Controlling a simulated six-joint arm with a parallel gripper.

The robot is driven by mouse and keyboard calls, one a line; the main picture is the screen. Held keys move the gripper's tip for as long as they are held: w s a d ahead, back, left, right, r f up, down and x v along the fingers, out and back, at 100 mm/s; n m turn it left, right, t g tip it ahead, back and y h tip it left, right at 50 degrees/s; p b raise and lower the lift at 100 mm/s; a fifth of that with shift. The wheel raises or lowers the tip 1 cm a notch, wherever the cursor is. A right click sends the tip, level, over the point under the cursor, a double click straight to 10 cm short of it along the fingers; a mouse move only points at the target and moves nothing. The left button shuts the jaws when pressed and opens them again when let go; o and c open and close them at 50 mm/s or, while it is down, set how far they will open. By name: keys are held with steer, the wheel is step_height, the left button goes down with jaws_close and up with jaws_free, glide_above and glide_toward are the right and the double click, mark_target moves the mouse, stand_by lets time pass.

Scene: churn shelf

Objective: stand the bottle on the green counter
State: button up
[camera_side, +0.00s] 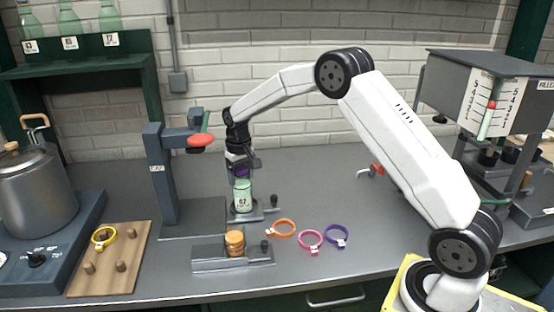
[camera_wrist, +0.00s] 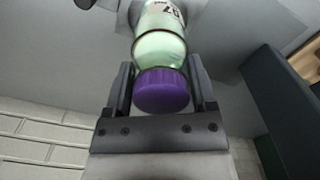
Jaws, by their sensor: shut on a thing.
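The bottle (camera_side: 243,196) is pale green glass with a white numbered label and a purple cap (camera_side: 240,172). It is upright at a small grey metal fixture (camera_side: 262,214) with a black knob; whether its base touches the fixture is unclear. My gripper (camera_side: 240,165) comes from above and is shut on the purple cap. In the wrist view the cap (camera_wrist: 162,92) sits between both fingers of my gripper (camera_wrist: 160,65), with the bottle (camera_wrist: 158,45) beyond it. The worktop (camera_side: 330,190) looks grey, with a dark green drawer front below its front edge.
A post (camera_side: 162,180) with a red-tipped arm stands left of the bottle. In front, a second fixture (camera_side: 210,265) holds orange discs (camera_side: 235,243). Coloured rings (camera_side: 310,239) lie to the right. A green shelf (camera_side: 90,66) holds bottles at back left. Worktop right of the bottle is fairly clear.

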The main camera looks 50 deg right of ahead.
steer(key=shift+r, duration=1.35)
steer(key=shift+w+r, duration=0.1)
steer(key=shift+r, duration=0.05)
step_height(320, 180, up, 7)
steer(key=shift+r, duration=0.1)
steer(key=shift+d+r, duration=0.15)
steer(key=shift+d, duration=0.05)
steer(key=s+d+m, duration=0.3)
steer(key=s+d, duration=0.4)
steer(key=d, duration=0.5)
steer(key=s+d+m, duration=0.3)
steer(key=s+d, duration=0.3)
steer(key=d, duration=0.6)
steer(key=shift+s+f, duration=0.1)
steer(key=shift+f, duration=2.6)
